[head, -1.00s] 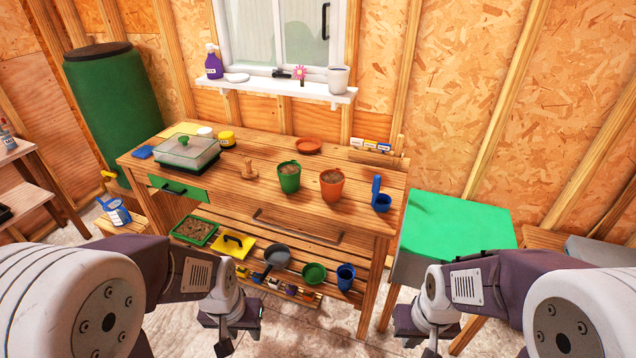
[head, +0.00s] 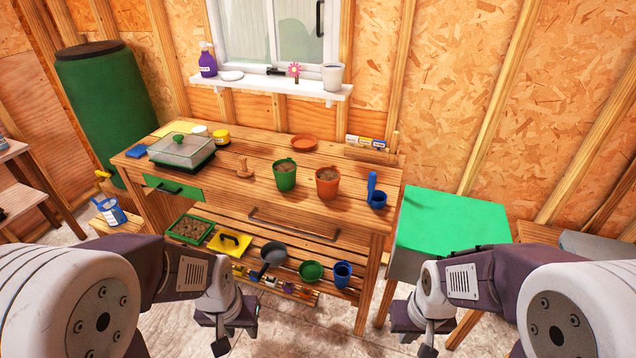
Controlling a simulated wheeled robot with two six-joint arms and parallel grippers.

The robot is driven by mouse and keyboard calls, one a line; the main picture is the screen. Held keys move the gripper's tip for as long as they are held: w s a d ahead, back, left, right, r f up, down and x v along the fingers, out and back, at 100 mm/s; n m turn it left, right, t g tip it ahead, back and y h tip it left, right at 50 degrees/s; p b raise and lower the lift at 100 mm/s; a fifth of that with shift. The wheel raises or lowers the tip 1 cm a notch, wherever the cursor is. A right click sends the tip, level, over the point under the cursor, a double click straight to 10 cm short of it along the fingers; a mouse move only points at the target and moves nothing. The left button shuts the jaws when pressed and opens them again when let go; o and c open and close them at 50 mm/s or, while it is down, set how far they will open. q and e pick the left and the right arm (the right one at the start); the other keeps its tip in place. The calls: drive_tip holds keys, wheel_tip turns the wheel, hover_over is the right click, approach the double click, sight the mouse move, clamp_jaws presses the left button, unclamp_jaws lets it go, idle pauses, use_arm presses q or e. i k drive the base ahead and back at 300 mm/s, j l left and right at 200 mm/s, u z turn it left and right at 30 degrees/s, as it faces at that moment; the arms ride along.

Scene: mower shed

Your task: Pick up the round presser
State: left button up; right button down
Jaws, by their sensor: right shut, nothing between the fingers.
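A small wooden round presser (head: 244,168) with a knob handle stands on the potting bench (head: 220,195), between the clear-lidded tray and the green pot. My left gripper (head: 222,343) is low in front of the bench, well apart from the presser; its fingers are partly hidden and their opening is unclear. My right gripper (head: 427,348) is low at the front right, shut and empty, partly cut off by the lower edge of the picture.
Near the presser are a clear-lidded tray (head: 181,150), a green pot (head: 285,178) and an orange pot (head: 327,184). A blue container (head: 376,196) stands at the right. The lower shelf holds several items. A green-topped box (head: 455,222) stands right of the bench.

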sight(245, 172)
drive_tip(key=i+j+z, duration=0.3)
drive_tip(key=i+j, duration=0.15)
drive_tip(key=i+j+z, duration=0.15)
drive_tip(key=j, duration=0.25)
drive_tip(key=i+j+z, duration=0.3)
drive_tip(key=j, duration=0.4)
drive_tip(key=i+j+z, duration=0.15)
drive_tip(key=j, duration=0.25)
drive_tip(key=i+j+z, duration=0.15)
drive_tip(key=j, duration=0.25)
drive_tip(key=i, duration=0.1)
